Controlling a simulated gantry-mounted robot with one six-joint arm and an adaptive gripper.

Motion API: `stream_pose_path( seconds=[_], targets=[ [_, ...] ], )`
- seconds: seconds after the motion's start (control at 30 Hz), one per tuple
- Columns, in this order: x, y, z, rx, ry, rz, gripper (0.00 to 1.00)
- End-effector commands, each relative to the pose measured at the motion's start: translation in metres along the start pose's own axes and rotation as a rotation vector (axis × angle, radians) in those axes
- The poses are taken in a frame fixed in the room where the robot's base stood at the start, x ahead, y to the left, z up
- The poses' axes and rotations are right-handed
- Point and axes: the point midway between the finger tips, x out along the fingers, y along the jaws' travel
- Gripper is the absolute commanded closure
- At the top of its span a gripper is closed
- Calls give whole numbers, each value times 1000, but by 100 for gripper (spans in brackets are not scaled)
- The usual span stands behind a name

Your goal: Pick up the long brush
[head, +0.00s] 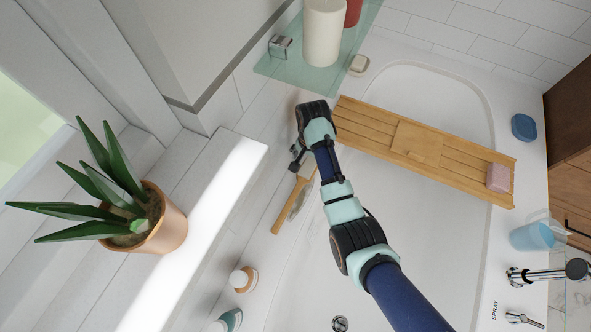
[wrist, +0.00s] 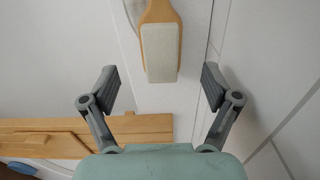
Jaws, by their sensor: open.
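The long brush (head: 283,213) lies on the pale ledge between the wall and the tub in the head view. It has a slim wooden handle; its near end is partly hidden by my gripper. In the wrist view the brush (wrist: 160,50) shows a wooden body with a pale rectangular pad or bristle block, running up out of frame. My gripper (wrist: 160,84) is open and empty. Its fingers stand apart on either side of the line of the brush, touching nothing that I can see. In the head view my gripper (head: 298,160) is over the brush's upper end.
A slatted wooden bath tray (head: 360,130) spans the tub, bearing a pink block (head: 498,177). A glass shelf (head: 275,65) with candles is at the top. A potted plant (head: 160,220) is at left.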

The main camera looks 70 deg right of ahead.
Motion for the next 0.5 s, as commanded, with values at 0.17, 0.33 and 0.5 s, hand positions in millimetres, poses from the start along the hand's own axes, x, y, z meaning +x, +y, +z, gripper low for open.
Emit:
stream_pose_path(
  seconds=[0.17,0.33,0.5],
  targets=[
    [10,0,0,-2,0,0,12],
    [39,0,1,-2,0,0,12],
    [60,0,1,-3,1,-1,12]
  ],
)
